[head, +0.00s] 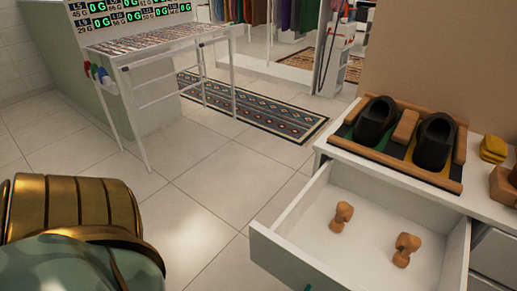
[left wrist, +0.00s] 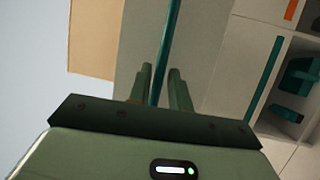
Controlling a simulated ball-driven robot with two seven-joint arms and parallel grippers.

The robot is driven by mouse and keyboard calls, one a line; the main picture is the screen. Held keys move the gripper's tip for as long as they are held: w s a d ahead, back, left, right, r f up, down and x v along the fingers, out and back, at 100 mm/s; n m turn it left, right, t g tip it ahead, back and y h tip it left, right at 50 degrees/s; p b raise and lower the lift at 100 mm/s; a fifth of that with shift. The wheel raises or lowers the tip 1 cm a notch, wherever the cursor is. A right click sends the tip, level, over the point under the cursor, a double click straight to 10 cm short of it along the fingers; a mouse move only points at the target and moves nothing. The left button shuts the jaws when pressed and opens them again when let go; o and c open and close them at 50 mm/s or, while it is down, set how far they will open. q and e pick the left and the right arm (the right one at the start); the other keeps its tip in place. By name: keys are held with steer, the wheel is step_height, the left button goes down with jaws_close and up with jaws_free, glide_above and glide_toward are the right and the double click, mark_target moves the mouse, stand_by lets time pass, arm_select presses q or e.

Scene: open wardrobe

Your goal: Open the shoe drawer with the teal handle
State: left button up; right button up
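The drawer (head: 285,262) stands pulled open at the lower right of the head view. Two wooden shoe-tree pieces (head: 341,216) lie on its white floor. A sliver of the teal handle (head: 307,288) shows at the bottom edge of its front. In the left wrist view a teal bar handle (left wrist: 169,45) runs down from the top between the fingers of my left gripper (left wrist: 160,80). My left fingertips are out of the head view. My right gripper is in neither view.
A tray with dark shoes (head: 376,122) stands on the cabinet top, with a yellow item (head: 493,149) to its right. A display table (head: 160,45) and a patterned rug (head: 262,112) are farther back. Tiled floor (head: 195,195) left of the drawer is clear.

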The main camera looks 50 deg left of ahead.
arm_select(q)
steer(key=p+v, duration=0.1)
steer(key=v, duration=1.3)
steer(key=shift+s+f+p, duration=0.15)
steer(key=shift+s+p, duration=0.2)
steer(key=shift+p, duration=0.05)
